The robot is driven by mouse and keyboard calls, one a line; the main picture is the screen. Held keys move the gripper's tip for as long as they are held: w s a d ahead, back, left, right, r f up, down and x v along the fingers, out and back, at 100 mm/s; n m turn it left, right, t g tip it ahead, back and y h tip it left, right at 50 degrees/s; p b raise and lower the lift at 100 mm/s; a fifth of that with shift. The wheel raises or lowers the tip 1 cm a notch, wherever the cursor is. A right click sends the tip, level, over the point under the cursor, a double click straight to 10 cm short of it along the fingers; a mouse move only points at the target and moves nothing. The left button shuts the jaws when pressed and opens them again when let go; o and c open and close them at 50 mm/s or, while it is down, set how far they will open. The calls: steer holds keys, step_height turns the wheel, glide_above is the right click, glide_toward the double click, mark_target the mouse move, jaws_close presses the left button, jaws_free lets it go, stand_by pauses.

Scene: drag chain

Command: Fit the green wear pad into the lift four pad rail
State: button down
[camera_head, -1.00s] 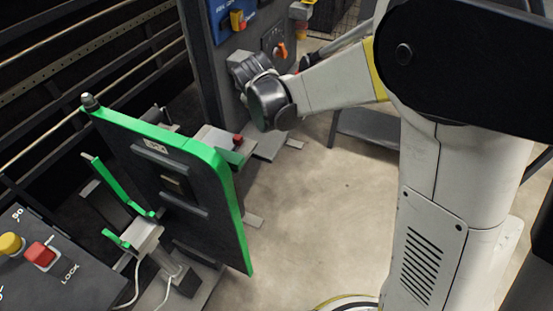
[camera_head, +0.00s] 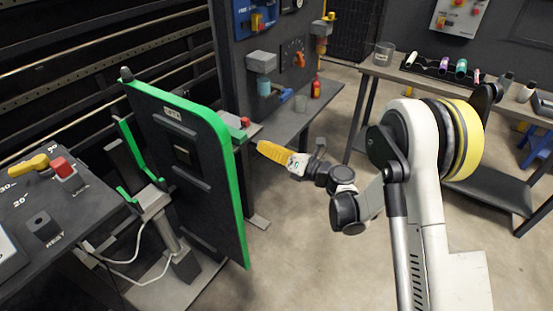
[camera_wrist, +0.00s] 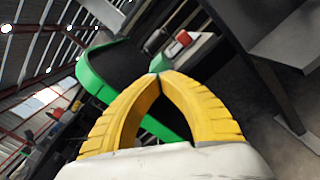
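A dark panel (camera_head: 188,172) with a bright green edge stands tilted at left; its small label is too small to read surely. A dull green piece (camera_head: 237,133) shows behind its right edge, beside a red knob (camera_head: 245,122). My gripper (camera_head: 261,147) has its yellow fingers together, just right of the panel. In the wrist view, the fingertips (camera_wrist: 160,74) meet right in front of a dull green block (camera_wrist: 159,65), with the red knob (camera_wrist: 183,38) beyond. I cannot tell whether the tips touch the block. No loose green pad or pad rail can be made out surely.
A control desk (camera_head: 45,215) with a yellow handle and red button is at left. A dark post (camera_head: 228,60) with switches and a shelf (camera_head: 290,122) stand behind. A workbench (camera_head: 430,82) with several coloured items is at right. The floor (camera_head: 290,235) before my gripper is clear.

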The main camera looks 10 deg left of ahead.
mark_target(243, 142)
steer(key=x, duration=0.1)
steer(key=p+x, duration=0.1)
steer(key=x, duration=0.1)
steer(key=f+x, duration=0.1)
steer(key=x, duration=0.1)
steer(key=shift+s+a, duration=0.3)
steer(key=shift+a, duration=0.1)
steer(key=shift+g, duration=0.3)
steer(key=shift+x, duration=2.4)
steer(key=shift+s+r, duration=0.1)
steer(key=shift+b+v, duration=0.45)
steer(key=shift+v, duration=1.05)
steer(key=v, duration=0.8)
